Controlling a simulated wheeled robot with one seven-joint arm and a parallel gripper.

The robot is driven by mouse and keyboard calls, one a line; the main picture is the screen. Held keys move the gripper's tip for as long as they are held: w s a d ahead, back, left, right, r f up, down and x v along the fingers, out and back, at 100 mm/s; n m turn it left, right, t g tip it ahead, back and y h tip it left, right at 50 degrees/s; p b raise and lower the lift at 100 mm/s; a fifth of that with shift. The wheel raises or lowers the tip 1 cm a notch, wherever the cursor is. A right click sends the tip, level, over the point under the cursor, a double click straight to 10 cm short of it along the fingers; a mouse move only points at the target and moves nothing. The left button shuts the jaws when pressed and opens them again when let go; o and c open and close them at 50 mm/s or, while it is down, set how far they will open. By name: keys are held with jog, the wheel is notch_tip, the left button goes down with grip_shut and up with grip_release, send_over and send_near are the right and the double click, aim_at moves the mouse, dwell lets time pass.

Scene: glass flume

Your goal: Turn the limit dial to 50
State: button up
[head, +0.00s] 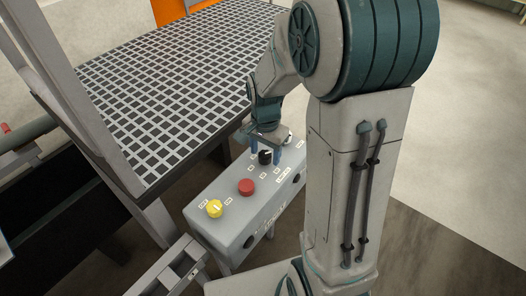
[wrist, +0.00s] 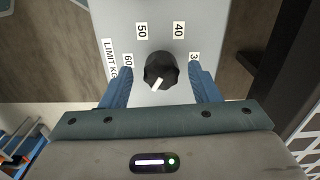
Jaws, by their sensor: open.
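The limit dial is a black ribbed knob (head: 265,157) on the top of a grey control box (head: 232,238). In the wrist view the knob (wrist: 160,70) carries a white pointer mark aimed down and slightly left, away from the "50" label (wrist: 142,31) and the "40" label (wrist: 178,31). The "60" label (wrist: 127,60) lies left of the knob and a partly covered "30" label (wrist: 194,58) lies right. My gripper (wrist: 161,77) is open, its blue fingers on either side of the knob with gaps showing. Any labels below the knob are hidden by my gripper.
A red button (head: 246,187) and a yellow button (head: 214,208) sit on the same box, nearer the camera than the dial. A black-and-white grid platform (head: 165,85) stands behind and left. Grey metal rails (head: 168,270) lie at the lower left. Open floor (head: 460,120) is at right.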

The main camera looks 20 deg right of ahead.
jog(key=shift+f, duration=0.1)
jog(key=c, duration=1)
jog(key=shift+a, duration=0.25)
jog(key=shift+d, duration=0.2)
jog(key=shift+d+n, duration=0.1)
jog(key=shift+n, duration=0.5)
jog(key=n, duration=0.3)
jog(key=shift+n+b, duration=0.3)
jog(key=shift+n, duration=0.1)
jog(key=n, duration=0.6)
jog(key=shift+n, duration=0.4)
